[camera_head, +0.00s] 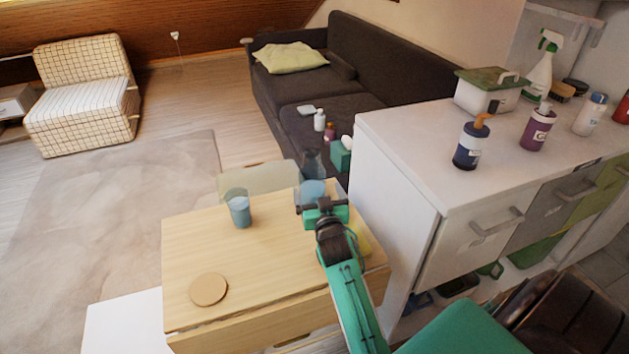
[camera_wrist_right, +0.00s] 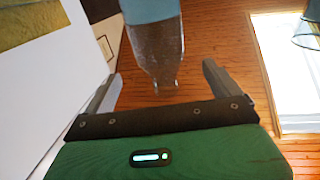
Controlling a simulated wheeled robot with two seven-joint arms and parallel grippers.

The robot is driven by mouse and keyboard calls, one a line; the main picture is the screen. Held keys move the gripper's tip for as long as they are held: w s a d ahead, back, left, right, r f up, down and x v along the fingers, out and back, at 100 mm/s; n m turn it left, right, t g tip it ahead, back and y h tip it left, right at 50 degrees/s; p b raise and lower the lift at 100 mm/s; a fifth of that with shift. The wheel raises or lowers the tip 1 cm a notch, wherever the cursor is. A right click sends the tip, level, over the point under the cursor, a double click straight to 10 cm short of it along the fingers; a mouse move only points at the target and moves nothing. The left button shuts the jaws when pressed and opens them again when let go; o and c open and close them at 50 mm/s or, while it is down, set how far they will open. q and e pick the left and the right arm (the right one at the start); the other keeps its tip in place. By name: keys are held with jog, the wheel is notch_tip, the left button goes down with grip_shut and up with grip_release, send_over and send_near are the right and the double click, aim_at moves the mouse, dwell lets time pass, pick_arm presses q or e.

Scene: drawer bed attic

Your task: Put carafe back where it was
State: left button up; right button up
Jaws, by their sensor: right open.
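The carafe (camera_head: 312,188), clear glass with blue liquid, stands at the far right part of the wooden table (camera_head: 255,262). In the right wrist view the carafe (camera_wrist_right: 158,45) shows ahead of the fingers, in line with the gap between them. My right gripper (camera_head: 321,204) is open beside the carafe and hides part of its lower body. In the wrist view, the open right gripper (camera_wrist_right: 165,88) has nothing clamped in it; I cannot tell how far the carafe reaches between the fingers. My left gripper is not in view.
A glass with blue liquid (camera_head: 239,210) stands left of the carafe. A round tan coaster (camera_head: 208,289) lies at the front left of the table. A yellow item (camera_head: 361,241) is partly behind my arm. The white counter (camera_head: 400,140) with bottles rises close on the right.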

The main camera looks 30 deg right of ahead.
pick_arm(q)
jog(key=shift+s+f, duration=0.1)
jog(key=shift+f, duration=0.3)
pick_arm(e)
jog(key=v, duration=0.4)
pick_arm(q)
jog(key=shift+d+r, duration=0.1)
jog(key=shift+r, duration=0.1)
